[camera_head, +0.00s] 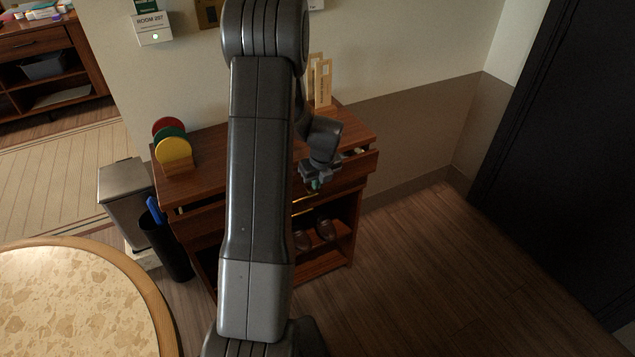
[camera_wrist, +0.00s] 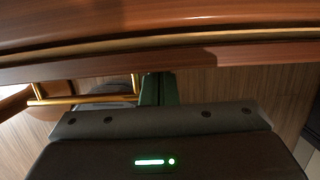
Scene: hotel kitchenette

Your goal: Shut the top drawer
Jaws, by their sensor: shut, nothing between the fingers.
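The wooden cabinet (camera_head: 215,140) stands against the wall. Its top drawer (camera_head: 366,163) is pulled out a little at the right, with a dark gap and pale contents showing below the cabinet top. My arm hides the middle of the drawer. My gripper (camera_head: 315,184) is at the drawer's front, its fingers pointing down. In the wrist view the green fingers (camera_wrist: 158,90) are together and empty, close to a wooden edge (camera_wrist: 250,52). Whether they touch it I cannot tell. A brass handle (camera_wrist: 80,100) shows left of the fingers.
Glasses (camera_head: 325,230) stand on the open shelf. A dark bin (camera_head: 168,250) and a round table (camera_head: 80,300) are at the left. The floor (camera_head: 430,270) at the right is clear.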

